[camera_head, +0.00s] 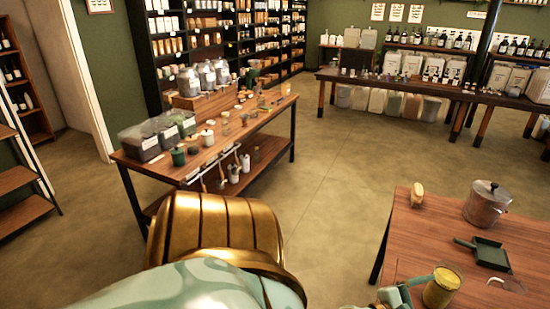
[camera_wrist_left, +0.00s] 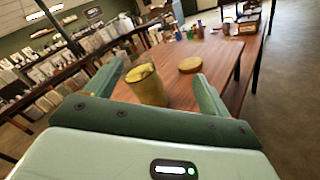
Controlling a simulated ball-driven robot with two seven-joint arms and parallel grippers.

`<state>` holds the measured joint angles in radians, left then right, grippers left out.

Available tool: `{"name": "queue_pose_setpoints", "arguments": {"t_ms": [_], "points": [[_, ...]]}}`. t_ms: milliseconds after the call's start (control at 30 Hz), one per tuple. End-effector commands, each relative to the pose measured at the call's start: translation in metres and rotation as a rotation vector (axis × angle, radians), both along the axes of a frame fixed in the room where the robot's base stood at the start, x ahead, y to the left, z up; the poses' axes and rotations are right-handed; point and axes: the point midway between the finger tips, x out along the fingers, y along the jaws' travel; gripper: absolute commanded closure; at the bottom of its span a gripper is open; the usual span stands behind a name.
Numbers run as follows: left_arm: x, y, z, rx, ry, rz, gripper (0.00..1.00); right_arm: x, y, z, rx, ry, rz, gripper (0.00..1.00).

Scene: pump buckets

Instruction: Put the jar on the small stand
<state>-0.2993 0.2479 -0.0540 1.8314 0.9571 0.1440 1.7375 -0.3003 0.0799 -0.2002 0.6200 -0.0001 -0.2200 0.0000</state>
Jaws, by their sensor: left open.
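A clear glass jar with yellow contents (camera_head: 441,287) stands upright on the right-hand wooden table; it also shows in the left wrist view (camera_wrist_left: 146,86). My left gripper (camera_head: 410,289) is beside the jar, at the table's near edge. In the left wrist view its green fingers (camera_wrist_left: 158,76) are spread, with the jar between them, nearer the left finger; I cannot tell whether they touch it. A round, flat wooden piece (camera_wrist_left: 190,65) lies on the table beyond the jar; it may be the small stand, but I cannot be sure. My right gripper is not in view.
The right-hand table (camera_head: 400,240) also bears a lidded metal pot (camera_head: 486,204), a dark green dustpan-like tray (camera_head: 484,252) and a small tan object (camera_head: 417,195). A crowded long table (camera_head: 215,150) stands left. Open floor (camera_head: 320,185) lies between.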

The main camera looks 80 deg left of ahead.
Motion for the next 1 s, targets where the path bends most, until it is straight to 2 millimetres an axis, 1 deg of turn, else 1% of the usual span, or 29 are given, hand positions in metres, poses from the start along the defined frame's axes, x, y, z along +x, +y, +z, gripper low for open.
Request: {"name": "queue_pose_setpoints", "arguments": {"t_ms": [33, 67, 100, 133, 167, 200, 233, 267, 300, 333, 367, 400, 467, 500, 567, 600, 667, 700, 800, 900, 1000], "points": [[-0.001, -0.016, 0.001, 0.208, -0.006, -0.032, 0.19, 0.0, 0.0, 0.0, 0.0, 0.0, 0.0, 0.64], [-0.001, -0.025, 0.0, 0.364, -0.009, -0.053, 0.19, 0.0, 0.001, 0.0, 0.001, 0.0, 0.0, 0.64], [-0.003, -0.038, -0.005, 0.578, -0.009, -0.083, 0.19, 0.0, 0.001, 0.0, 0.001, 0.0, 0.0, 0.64], [-0.004, -0.045, -0.014, 0.738, -0.002, -0.107, 0.19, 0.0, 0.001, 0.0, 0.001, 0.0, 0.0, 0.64], [-0.006, -0.052, -0.027, 0.896, 0.013, -0.137, 0.19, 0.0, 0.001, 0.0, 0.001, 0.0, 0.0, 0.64], [-0.012, -0.059, -0.055, 1.096, 0.05, -0.19, 0.19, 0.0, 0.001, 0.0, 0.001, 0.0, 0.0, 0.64], [-0.018, -0.061, -0.082, 1.223, 0.088, -0.238, 0.19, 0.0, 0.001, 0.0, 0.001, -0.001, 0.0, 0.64], [-0.026, -0.061, -0.107, 1.319, 0.127, -0.288, 0.19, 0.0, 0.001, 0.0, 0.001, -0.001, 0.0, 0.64], [-0.038, -0.06, -0.141, 1.423, 0.178, -0.356, 0.19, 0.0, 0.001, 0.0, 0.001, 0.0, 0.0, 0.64], [-0.05, -0.06, -0.168, 1.496, 0.22, -0.416, 0.19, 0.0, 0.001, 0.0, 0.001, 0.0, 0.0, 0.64], [-0.065, -0.059, -0.196, 1.569, 0.259, -0.485, 0.19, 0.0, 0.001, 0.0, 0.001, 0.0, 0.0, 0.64], [-0.088, -0.058, -0.233, 1.665, 0.308, -0.589, 0.19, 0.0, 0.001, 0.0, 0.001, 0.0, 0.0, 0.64], [-0.131, -0.055, -0.286, 1.808, 0.368, -0.776, 0.19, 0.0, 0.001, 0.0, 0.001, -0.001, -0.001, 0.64], [-0.164, -0.053, -0.318, 1.895, 0.395, -0.916, 0.19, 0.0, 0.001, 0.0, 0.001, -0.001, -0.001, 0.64], [-0.217, -0.05, -0.359, 2.003, 0.409, -1.135, 0.19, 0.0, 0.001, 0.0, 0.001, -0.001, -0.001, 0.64], [-0.251, -0.048, -0.379, 2.059, 0.403, -1.281, 0.19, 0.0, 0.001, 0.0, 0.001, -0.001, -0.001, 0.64], [-0.298, -0.044, -0.402, 2.117, 0.379, -1.48, 0.19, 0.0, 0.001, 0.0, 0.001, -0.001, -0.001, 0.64], [-0.325, -0.041, -0.412, 2.14, 0.354, -1.598, 0.19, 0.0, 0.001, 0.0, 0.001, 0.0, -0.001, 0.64], [-0.376, -0.037, -0.426, 2.168, 0.287, -1.816, 0.19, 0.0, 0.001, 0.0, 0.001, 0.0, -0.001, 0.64], [-0.4, -0.034, -0.431, 2.173, 0.245, -1.924, 0.19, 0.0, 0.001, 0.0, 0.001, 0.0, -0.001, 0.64], [-0.406, -0.033, -0.432, 2.175, 0.231, -1.95, 0.19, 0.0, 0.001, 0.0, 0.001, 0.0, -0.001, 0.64]]}}
